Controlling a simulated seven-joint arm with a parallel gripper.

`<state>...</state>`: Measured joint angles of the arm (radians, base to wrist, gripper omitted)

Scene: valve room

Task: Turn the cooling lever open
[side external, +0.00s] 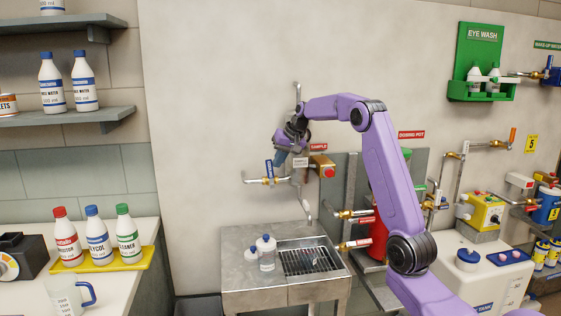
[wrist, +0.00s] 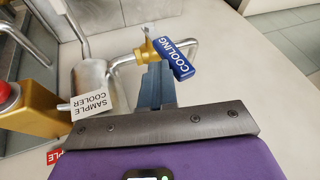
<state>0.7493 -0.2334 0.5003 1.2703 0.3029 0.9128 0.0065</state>
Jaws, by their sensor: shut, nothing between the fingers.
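The cooling lever is a blue handle with white COOLING lettering (wrist: 172,56), mounted on a small brass valve (wrist: 147,47) on a silver pipe. In the side view the lever (side external: 268,169) stands upright, across the horizontal pipe. My gripper (side external: 279,160) is just right of the lever, pointing down. In the wrist view its blue fingers (wrist: 155,70) are shut together and empty. Their tips are close beside the lever, left of its lettered end; I cannot tell whether they touch it.
A metal sample cooler (wrist: 90,82) and a brass block with a red button (side external: 328,171) are close to the right of the lever in the side view. Below is a steel sink (side external: 240,277) with bottles (side external: 266,255). The wall left of the lever is clear.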

